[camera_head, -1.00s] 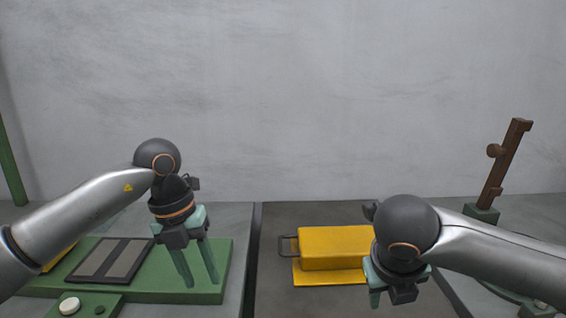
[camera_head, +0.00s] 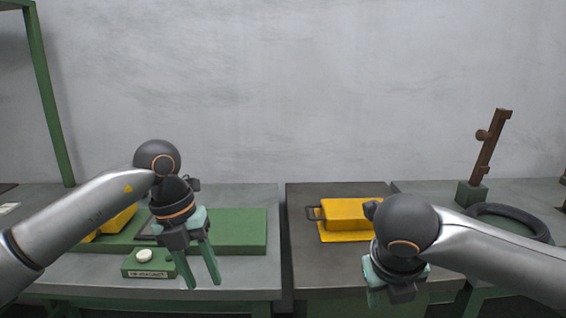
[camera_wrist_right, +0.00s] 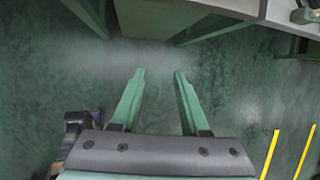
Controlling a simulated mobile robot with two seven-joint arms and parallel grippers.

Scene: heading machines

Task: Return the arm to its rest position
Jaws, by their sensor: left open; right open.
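My left gripper (camera_head: 199,268) is open and empty, pointing down in front of the green base plate on the left table. My right gripper (camera_head: 392,290) points down in front of the right table's front edge, partly hidden by its own wrist in the head view. In the right wrist view its two green fingers (camera_wrist_right: 157,85) are apart with nothing between them, above the dark green floor (camera_wrist_right: 150,60).
A yellow block with a handle (camera_head: 345,213) lies on the middle table. A green base plate (camera_head: 240,232) and a push-button box (camera_head: 148,263) are on the left table. A brown post (camera_head: 489,150) and a black ring (camera_head: 512,214) stand at right. Yellow floor lines (camera_wrist_right: 270,155) show.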

